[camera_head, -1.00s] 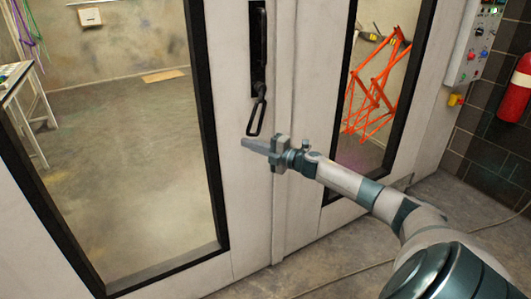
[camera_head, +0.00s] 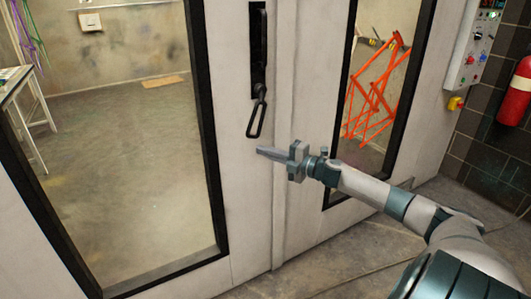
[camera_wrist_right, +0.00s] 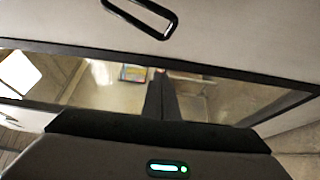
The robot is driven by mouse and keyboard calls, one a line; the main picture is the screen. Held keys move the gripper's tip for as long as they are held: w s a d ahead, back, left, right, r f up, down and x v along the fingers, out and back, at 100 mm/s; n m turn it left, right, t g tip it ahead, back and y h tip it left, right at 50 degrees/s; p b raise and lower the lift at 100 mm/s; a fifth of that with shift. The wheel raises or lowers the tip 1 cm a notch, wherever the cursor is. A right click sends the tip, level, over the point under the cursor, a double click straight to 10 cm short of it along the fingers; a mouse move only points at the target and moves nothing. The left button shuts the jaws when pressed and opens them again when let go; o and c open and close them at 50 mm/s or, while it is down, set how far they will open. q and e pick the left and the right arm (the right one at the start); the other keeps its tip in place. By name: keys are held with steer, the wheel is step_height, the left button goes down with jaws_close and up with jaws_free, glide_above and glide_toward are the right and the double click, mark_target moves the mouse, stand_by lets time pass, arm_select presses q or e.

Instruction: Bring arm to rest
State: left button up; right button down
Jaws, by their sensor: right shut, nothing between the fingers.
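My right gripper (camera_head: 265,151) is shut and empty. It is in front of the white double doors, just below and right of the black door handle (camera_head: 257,112), and apart from it. My right arm reaches in from the lower right. In the right wrist view the closed fingers (camera_wrist_right: 160,98) show in front of a glass pane, and the handle loop (camera_wrist_right: 140,15) is at the top, clear of them. My left gripper is in neither view.
The doors have black-framed glass panes; the left pane (camera_head: 120,160) shows a bare booth floor. Orange frames (camera_head: 372,100) stand behind the right pane. A control box (camera_head: 475,52) and a red extinguisher (camera_head: 516,97) are on the right wall. A cable lies on the floor.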

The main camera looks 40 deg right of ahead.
stand_by(0.4)
steer(key=s+a+f+m+g+h, duration=0.1)
steer(key=s+f+m+h, duration=0.2)
steer(key=f, duration=0.9)
steer(key=s+f+m+g+h, duration=0.15)
steer(key=f+m, duration=0.25)
steer(key=f, duration=0.8)
steer(key=s+a+f+m+g, duration=0.1)
steer(key=s+a+f+m, duration=0.15)
steer(key=s+f, duration=0.45)
steer(key=s+a+f+m+g, duration=0.1)
steer(key=s+a+f+m, duration=0.2)
steer(key=f, duration=0.8)
steer(key=s+a+f+m+g, duration=0.3)
steer(key=s+a+f+g, duration=0.1)
steer(key=s+a+f, duration=0.9)
steer(key=s+a+f+m+g+y, duration=0.1)
steer(key=s+a+f+m+g, duration=0.2)
steer(key=s+a+f, duration=1)
steer(key=s+a, duration=0.3)
steer(key=a, duration=0.4)
steer(key=shift+s+g, duration=0.35)
steer(key=shift+a+f, duration=0.1)
